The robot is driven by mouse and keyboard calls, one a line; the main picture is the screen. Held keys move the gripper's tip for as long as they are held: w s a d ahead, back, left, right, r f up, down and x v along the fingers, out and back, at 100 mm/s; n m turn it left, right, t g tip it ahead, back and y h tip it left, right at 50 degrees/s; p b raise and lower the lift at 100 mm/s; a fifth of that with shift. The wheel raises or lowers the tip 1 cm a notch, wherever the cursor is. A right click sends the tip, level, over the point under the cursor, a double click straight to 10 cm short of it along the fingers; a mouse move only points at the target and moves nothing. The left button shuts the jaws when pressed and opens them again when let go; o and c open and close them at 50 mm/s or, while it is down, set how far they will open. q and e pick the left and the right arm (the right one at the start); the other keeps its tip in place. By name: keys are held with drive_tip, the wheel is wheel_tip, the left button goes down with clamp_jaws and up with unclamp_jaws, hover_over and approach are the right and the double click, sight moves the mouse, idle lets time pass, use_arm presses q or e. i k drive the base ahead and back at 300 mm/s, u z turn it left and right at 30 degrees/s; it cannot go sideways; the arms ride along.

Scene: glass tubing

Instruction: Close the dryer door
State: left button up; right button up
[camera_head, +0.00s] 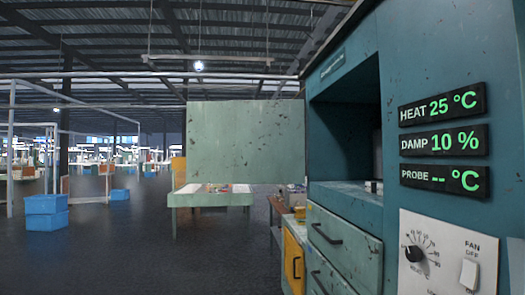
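The dryer is a scuffed teal cabinet (450,60) filling the right side of the view. Its dark chamber (345,125) stands uncovered at the front. A flat grey-green panel (245,140), which looks like the dryer door, stands upright and swung out to the left. Its right edge meets the left edge of the cabinet opening. No handle shows on this face. A small pale item (373,187) sits at the chamber's floor, partly hidden by the frame. Neither of my grippers is in view.
Displays read HEAT 25 °C (442,105), DAMP 10 % and PROBE --. A dial (415,253) and fan switch (468,274) sit below. Drawers (342,238) are under the chamber. A pale green table (210,199) stands behind the panel. Blue crates (46,212) stand left; the floor between is clear.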

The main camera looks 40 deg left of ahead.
sight(258, 142)
drive_tip(key=k, duration=0.4)
drive_tip(key=u, duration=1.95)
drive_tip(key=i, duration=6.45)
drive_tip(key=z, duration=3.85)
